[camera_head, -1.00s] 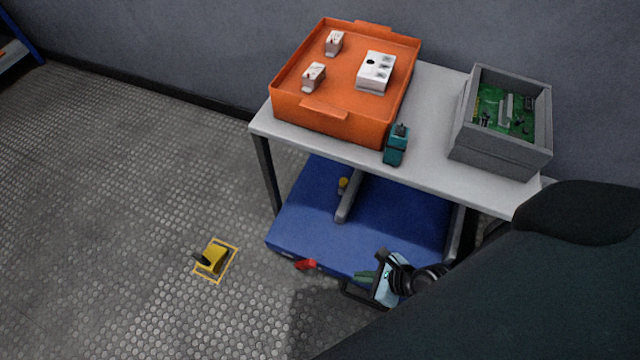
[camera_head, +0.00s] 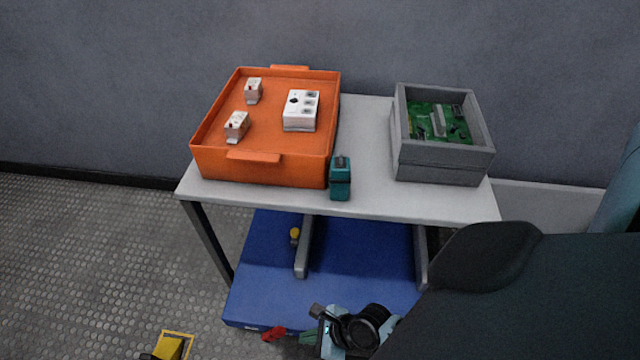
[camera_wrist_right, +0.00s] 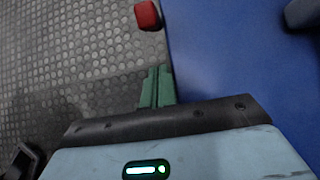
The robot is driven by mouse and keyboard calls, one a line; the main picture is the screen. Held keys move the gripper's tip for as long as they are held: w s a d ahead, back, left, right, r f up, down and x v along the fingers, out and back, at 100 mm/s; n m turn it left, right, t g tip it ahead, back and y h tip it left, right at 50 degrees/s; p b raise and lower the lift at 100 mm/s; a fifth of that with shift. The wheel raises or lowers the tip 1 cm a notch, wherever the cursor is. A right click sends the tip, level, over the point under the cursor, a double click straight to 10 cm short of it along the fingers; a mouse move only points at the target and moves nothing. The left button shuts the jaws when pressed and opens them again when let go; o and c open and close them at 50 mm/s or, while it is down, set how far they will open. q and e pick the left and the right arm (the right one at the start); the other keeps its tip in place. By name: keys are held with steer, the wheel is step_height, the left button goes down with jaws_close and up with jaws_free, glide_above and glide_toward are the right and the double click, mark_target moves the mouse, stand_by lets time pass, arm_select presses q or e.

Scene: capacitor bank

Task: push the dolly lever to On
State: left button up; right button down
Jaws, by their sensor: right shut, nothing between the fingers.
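The dolly is a flat blue platform (camera_head: 262,290) under the table. A small red lever (camera_head: 273,333) sticks out at its front edge, left of my right gripper (camera_head: 308,338). In the right wrist view the red lever (camera_wrist_right: 147,14) is at the top, beside the dolly's blue side (camera_wrist_right: 225,55). My right gripper's green fingers (camera_wrist_right: 157,72) are shut and empty, pointing toward the lever with a visible gap. No On marking is readable. My left gripper is not in view.
The table (camera_head: 370,190) stands over the dolly, with an orange tray (camera_head: 255,160), a teal device (camera_head: 340,180) and a grey circuit-board box (camera_head: 440,170) on it. A yellow object (camera_head: 168,347) is on the floor at lower left.

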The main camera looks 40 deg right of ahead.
mark_target(274, 334)
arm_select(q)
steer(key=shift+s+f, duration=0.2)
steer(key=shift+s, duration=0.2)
arm_select(e)
steer(key=shift+w+a+r, duration=0.9)
steer(key=shift+w+r, duration=0.05)
steer(key=shift+w, duration=0.2)
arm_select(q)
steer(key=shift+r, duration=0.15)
arm_select(e)
steer(key=shift+r, duration=0.1)
